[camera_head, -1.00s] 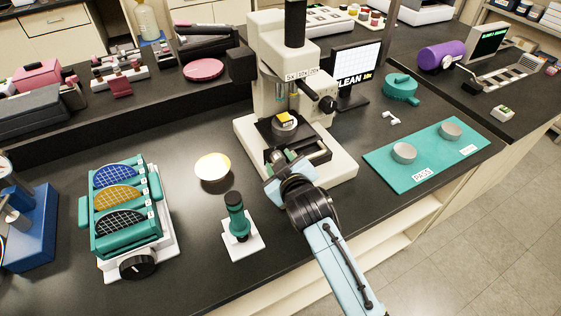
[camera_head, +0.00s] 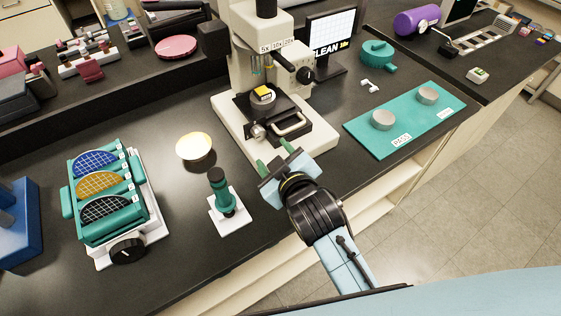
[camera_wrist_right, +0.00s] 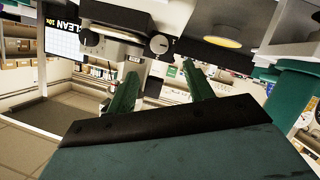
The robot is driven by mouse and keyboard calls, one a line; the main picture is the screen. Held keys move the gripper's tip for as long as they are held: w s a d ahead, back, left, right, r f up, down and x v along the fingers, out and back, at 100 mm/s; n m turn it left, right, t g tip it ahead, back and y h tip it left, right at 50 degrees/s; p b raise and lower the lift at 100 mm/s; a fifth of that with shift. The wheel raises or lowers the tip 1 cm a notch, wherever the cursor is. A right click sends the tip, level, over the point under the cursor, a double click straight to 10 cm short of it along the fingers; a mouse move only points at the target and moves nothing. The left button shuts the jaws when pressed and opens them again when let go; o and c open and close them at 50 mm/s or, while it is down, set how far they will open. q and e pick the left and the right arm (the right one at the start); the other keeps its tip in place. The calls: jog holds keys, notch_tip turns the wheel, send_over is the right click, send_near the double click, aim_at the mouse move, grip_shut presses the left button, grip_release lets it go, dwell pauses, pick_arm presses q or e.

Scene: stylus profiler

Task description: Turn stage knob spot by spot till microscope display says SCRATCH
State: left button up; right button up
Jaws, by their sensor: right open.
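The cream microscope (camera_head: 262,30) stands at the back middle of the bench. A gold-topped sample (camera_head: 263,91) sits on its black stage (camera_head: 285,104). The silver stage knob (camera_head: 258,131) is at the stage's front left, and a round silver knob (camera_wrist_right: 159,43) shows in the right wrist view. The display (camera_head: 331,38) reads CLEAN 10x, and it also shows in the wrist view (camera_wrist_right: 62,38). My right gripper (camera_head: 275,157) is open and empty, just in front of the knob and apart from it; its green fingers (camera_wrist_right: 158,88) are spread. My left gripper is not in view.
A green hand tool on a white base (camera_head: 222,205) and a gold disc (camera_head: 195,147) stand left of my right arm. A wafer rack (camera_head: 108,195) is further left. A teal mat (camera_head: 440,112) with two grey discs lies right. The bench's front edge runs beneath my arm.

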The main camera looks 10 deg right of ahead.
jog(key=shift+v, duration=1.75)
